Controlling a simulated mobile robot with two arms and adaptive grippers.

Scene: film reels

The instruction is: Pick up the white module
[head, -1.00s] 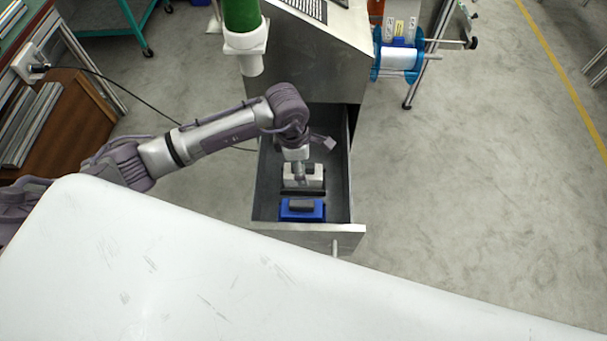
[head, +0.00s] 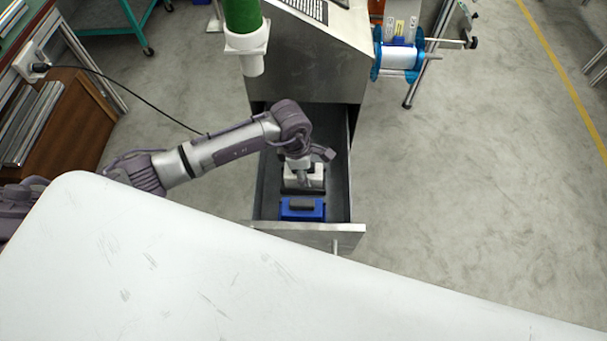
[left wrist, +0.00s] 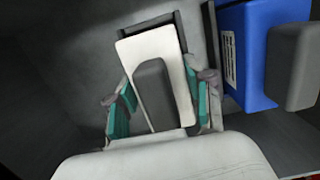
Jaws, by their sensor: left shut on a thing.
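The white module (head: 317,170) sits in the open drawer, mostly behind my left gripper in the head view. In the left wrist view the white module (left wrist: 150,50) has a dark grey raised handle (left wrist: 155,95) on top. My left gripper (head: 303,180) reaches down into the drawer. Its teal-padded fingers (left wrist: 158,104) lie on either side of the white module, and it is shut on it. The fingertips' exact contact is hidden in the head view. My right gripper is in neither view.
A blue module (head: 302,214) with a grey handle sits beside the white one, nearer the drawer front (head: 345,238). The drawer's side walls (head: 349,170) are close to the gripper. A white surface (head: 200,270) fills the foreground. A green tube with a white end (head: 246,40) hangs above.

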